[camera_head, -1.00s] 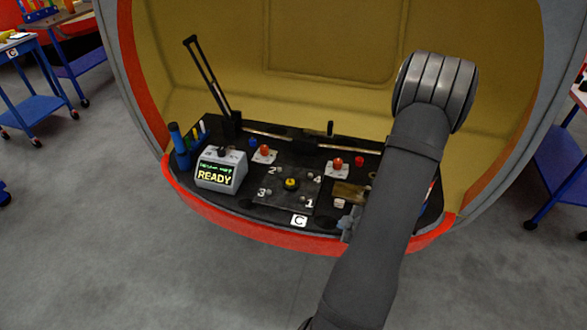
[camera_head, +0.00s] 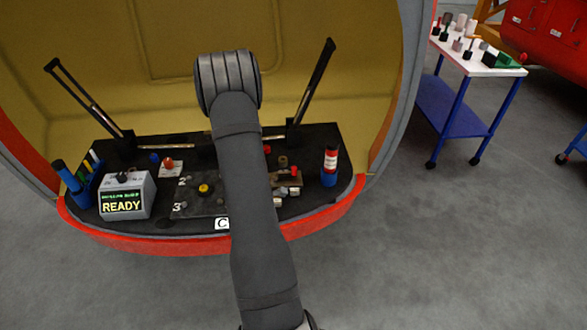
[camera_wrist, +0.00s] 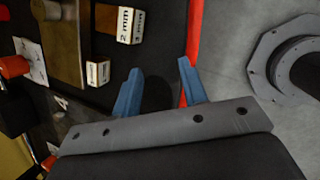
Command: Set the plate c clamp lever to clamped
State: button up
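A red-knobbed lever (camera_head: 168,163) stands on a white card behind the plate. Another red knob (camera_head: 267,149) shows beyond my arm, mostly hidden. I cannot tell which is the clamp lever or how it is set. My gripper (camera_wrist: 158,72) is open and empty in the wrist view, its blue fingers over the console's front edge. A red knob (camera_wrist: 14,67) is at that view's left edge.
A READY display box (camera_head: 126,196) stands left of the plate. Two tall black rods (camera_head: 314,80) rise at the back. A brass piece (camera_wrist: 62,40) and a 2 mm block (camera_wrist: 118,22) lie near my gripper.

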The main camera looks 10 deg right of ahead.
aim_at(294, 168)
jog(key=w+n+t+h, duration=0.1)
jog(key=w+h, duration=0.1)
jog(key=shift+r+h, duration=0.1)
jog(key=shift+h, duration=0.2)
jog(key=t+h, duration=0.1)
jog(key=w+d+n+h, duration=0.1)
jog(key=h, duration=0.1)
jog(key=shift+w+d+r+t, duration=0.1)
jog(key=shift+w+r+t, duration=0.2)
jog(key=shift+t, duration=0.1)
jog(key=shift+w+r+t+h, duration=0.2)
jog(key=shift+t+h, duration=0.2)
jog(key=shift+h, duration=0.3)
jog(key=shift+w+a+r+n+t+h, duration=0.15)
jog(key=shift+a+r+n+t+h, duration=0.15)
jog(key=shift+r+n+t+h, duration=0.45)
jog(key=t, duration=0.1)
jog(key=t+h, duration=0.1)
jog(key=a+r+t+h, duration=0.1)
jog(key=shift+s+n+t, duration=0.25)
jog(key=shift+s, duration=0.05)
jog(key=x, duration=1.7)
jog(key=shift+w+d+f, duration=0.1)
jog(key=shift+d, duration=0.05)
jog(key=shift+c, duration=0.5)
grip_shut()
